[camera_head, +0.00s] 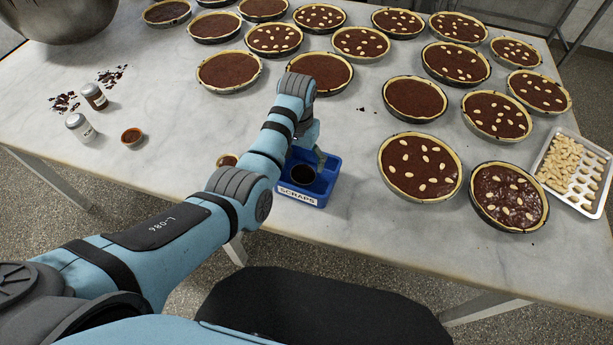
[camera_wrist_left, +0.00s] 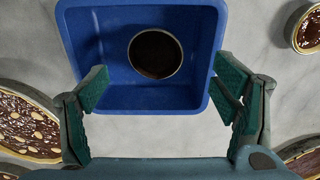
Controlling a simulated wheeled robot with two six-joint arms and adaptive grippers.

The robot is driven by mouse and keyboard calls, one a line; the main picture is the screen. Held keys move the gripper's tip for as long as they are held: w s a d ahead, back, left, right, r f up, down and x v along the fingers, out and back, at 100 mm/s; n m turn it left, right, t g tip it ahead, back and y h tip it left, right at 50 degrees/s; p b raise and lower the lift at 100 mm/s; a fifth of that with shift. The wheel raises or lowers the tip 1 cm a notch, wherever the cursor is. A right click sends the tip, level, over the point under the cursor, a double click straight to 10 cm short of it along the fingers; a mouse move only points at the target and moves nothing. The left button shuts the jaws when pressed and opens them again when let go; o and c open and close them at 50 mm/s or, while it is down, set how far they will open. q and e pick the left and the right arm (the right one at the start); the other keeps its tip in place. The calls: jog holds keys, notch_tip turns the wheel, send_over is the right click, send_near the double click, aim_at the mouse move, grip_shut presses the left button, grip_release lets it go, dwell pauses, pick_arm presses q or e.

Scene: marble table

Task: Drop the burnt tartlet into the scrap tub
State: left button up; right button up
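The blue scrap tub (camera_head: 310,200), labelled SCRAPS, stands near the table's front edge; it also shows in the left wrist view (camera_wrist_left: 110,98). A small, very dark round tartlet (camera_head: 302,174) is inside the tub. In the left wrist view the tartlet (camera_wrist_left: 155,54) lies within the tub's walls, apart from both fingers. My left gripper (camera_wrist_left: 161,90) is open and empty above the tub, its fingers wide apart. In the head view my left gripper (camera_head: 312,150) is partly hidden by its own wrist. My right gripper is not in view.
Another small tartlet (camera_head: 227,160) sits left of the tub, partly hidden by my arm. Large chocolate tarts (camera_head: 420,167), several with almonds, fill the table's back and right. An almond tray (camera_head: 572,171) is at far right.

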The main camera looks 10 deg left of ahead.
pick_arm(q)
jog(key=shift+w, duration=0.1)
jog(key=shift+r, duration=0.25)
notch_tip(320, 180, up, 7)
jog(key=shift+d, duration=0.1)
dwell(0.5)
